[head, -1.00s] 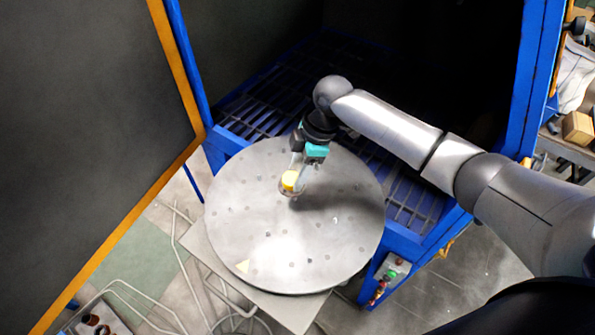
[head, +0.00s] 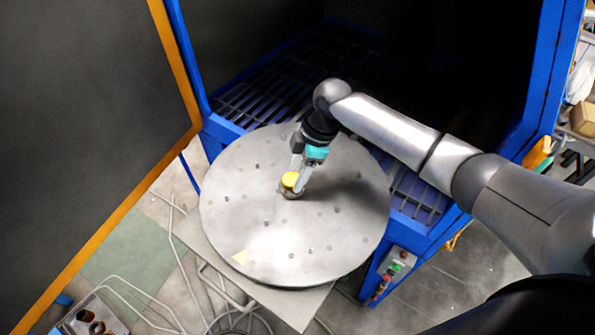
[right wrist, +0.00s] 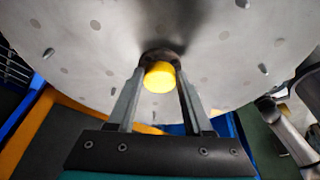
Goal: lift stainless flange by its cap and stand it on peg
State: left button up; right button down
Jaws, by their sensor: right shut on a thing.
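The stainless flange (head: 291,193) is a small dark metal ring with a yellow cap (head: 290,179), at the middle rear of the round grey table. In the right wrist view the cap (right wrist: 160,77) sits between the fingers, with the flange (right wrist: 157,56) behind it. My right gripper (head: 295,181) is shut on the capped flange, one finger on each side. Whether the flange touches the table is hard to tell. Small pegs stick up from the table; one peg (right wrist: 47,53) shows at the left in the wrist view. My left gripper is not in view.
The round table (head: 240,220) has pegs and spots scattered over it, with open surface in front. A blue-framed cabinet with a slatted floor (head: 275,95) lies behind. A dark door with an orange edge (head: 120,215) stands at left. A box with buttons (head: 395,265) is at right.

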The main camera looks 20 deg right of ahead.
jog(key=shift+d+f, duration=0.2)
jog(key=shift+f, duration=0.25)
dwell(0.3)
jog(key=shift+c, duration=1.1)
grip_release()
jog(key=shift+o, duration=0.3)
jog(key=shift+o, duration=0.8)
notch_tip(320, 180, up, 12)
jog(key=p, duration=1.2)
